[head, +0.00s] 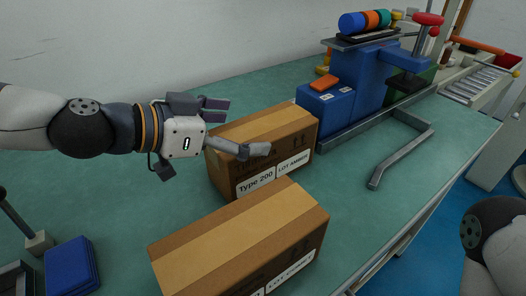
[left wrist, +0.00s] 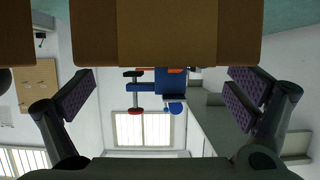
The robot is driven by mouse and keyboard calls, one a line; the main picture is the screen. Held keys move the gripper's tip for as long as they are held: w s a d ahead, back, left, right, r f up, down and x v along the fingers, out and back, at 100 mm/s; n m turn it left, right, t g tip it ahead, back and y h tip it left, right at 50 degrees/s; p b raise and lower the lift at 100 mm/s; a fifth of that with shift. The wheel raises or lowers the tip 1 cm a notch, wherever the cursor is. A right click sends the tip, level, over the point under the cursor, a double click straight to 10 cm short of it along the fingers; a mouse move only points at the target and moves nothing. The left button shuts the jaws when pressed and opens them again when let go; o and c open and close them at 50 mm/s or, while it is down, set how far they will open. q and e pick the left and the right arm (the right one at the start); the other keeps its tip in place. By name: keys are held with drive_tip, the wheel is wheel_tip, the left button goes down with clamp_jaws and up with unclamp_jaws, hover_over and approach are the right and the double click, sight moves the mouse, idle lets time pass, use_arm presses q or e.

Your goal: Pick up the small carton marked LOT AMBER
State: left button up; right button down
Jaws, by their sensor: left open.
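A brown carton (head: 262,135) with white labels reading Type 200 and LOT AMBER stands on the green bench. My left gripper (head: 237,127) is open at this carton's left end, one finger on the far side and one over the near top edge. It appears empty; whether it touches the carton cannot be told. In the left wrist view, a carton (left wrist: 165,35) fills the top middle, between and beyond the spread fingers (left wrist: 160,100). My right gripper is out of view.
A blue machine (head: 365,80) with a grey bent handle (head: 400,155) stands right of the cartons. A roller conveyor (head: 475,85) is at the far right. A blue block (head: 71,266) lies at the lower left.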

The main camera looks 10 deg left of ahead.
sight(254, 129)
use_arm(q)
drive_tip(key=x, duration=0.3)
drive_tip(key=shift+w+a+f+b, duration=0.1)
drive_tip(key=shift+f+b, duration=0.25)
drive_tip(key=shift+f, duration=0.1)
drive_tip(key=shift+w, duration=0.2)
drive_tip(key=shift+r, duration=0.15)
drive_tip(key=shift+s, duration=0.1)
drive_tip(key=c, duration=2)
